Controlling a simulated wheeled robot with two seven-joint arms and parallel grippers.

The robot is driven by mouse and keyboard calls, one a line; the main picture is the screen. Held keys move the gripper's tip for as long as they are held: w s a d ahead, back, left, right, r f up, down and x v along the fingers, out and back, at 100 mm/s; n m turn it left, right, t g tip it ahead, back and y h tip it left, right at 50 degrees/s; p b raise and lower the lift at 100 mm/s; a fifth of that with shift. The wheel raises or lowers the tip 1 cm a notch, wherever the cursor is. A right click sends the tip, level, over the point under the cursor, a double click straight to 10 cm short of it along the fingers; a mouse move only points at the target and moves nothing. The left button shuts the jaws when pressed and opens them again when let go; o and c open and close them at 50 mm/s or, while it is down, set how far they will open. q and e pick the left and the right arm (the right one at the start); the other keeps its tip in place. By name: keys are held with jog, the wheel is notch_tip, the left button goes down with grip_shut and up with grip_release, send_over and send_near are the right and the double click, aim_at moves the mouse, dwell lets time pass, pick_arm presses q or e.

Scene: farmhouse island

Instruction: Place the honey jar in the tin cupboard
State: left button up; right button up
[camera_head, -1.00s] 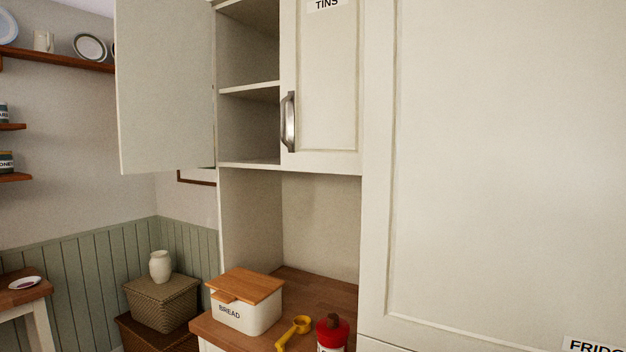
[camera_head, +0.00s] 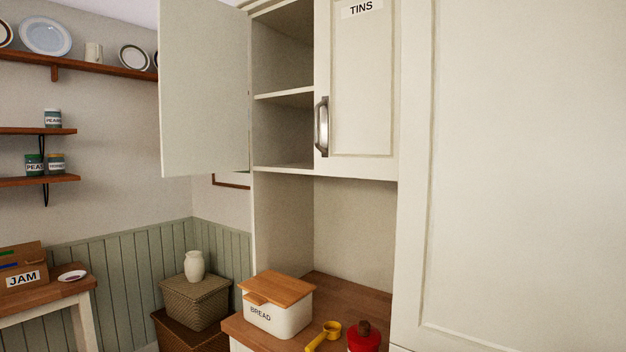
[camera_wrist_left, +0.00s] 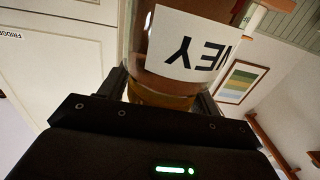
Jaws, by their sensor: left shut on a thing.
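My left gripper (camera_wrist_left: 163,92) shows only in the left wrist view, shut on the honey jar (camera_wrist_left: 185,45). The jar has an amber body and a white label, upside down in this view, with the letters "NEY" showing. In the head view the tin cupboard (camera_head: 360,90) hangs on the wall, with a "TINS" label on its right door, which is closed. Its left door (camera_head: 205,90) stands wide open. The shelves (camera_head: 285,95) behind it look bare where I can see them. The jar and both grippers are out of the head view.
Below the cupboard, a counter (camera_head: 350,290) holds a bread bin (camera_head: 278,318), a yellow scoop (camera_head: 323,337) and a red-topped container (camera_head: 364,338). A tall fridge front (camera_head: 500,180) fills the right.

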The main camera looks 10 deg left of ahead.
pick_arm(q)
jog(key=w+n+y+b, duration=0.1)
jog(key=y, duration=0.1)
jog(key=n+t+y+b, duration=0.1)
jog(key=n+y, duration=0.1)
jog(key=shift+w+r+t, duration=0.1)
jog(key=shift+w+t, duration=0.2)
jog(key=shift+w, duration=0.1)
jog(key=n+y, duration=0.1)
jog(key=y+b, duration=0.1)
jog(key=f+n+y, duration=0.1)
jog(key=y, duration=0.1)
jog(key=shift+w+a+n, duration=0.1)
jog(key=shift+w+n, duration=0.2)
jog(key=shift+w, duration=0.05)
